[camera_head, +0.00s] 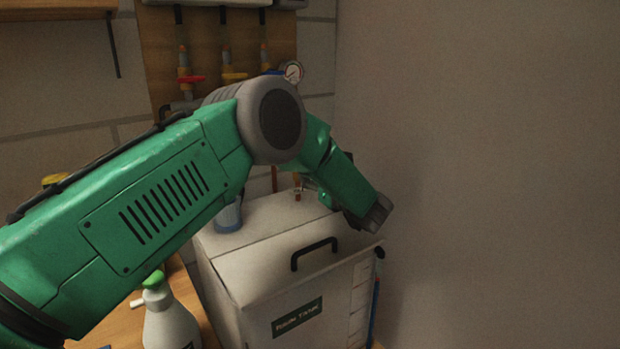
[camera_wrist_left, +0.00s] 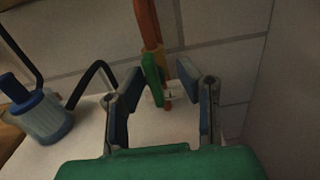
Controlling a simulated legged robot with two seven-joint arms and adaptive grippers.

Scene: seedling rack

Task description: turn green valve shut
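The green valve lever (camera_wrist_left: 152,80) shows in the left wrist view, lying close along an orange-brown pipe (camera_wrist_left: 148,25) with a pale fitting (camera_wrist_left: 172,94) beside its lower part. My left gripper (camera_wrist_left: 162,76) is open, with one finger on each side of the lever and pipe. A gap shows between the lever and each finger; contact is not visible. In the head view my left arm reaches over the white tank and hides most of the valve area; the left fingers cannot be made out there. My right gripper is in neither view.
Red (camera_head: 191,79), yellow (camera_head: 234,76) and blue (camera_head: 275,73) valve handles and a gauge (camera_head: 293,72) sit on the back board. The white tank (camera_head: 225,262) has a black handle (camera_head: 314,252). A blue-and-white container (camera_wrist_left: 42,117) stands on it. A spray bottle (camera_head: 168,322) stands in front.

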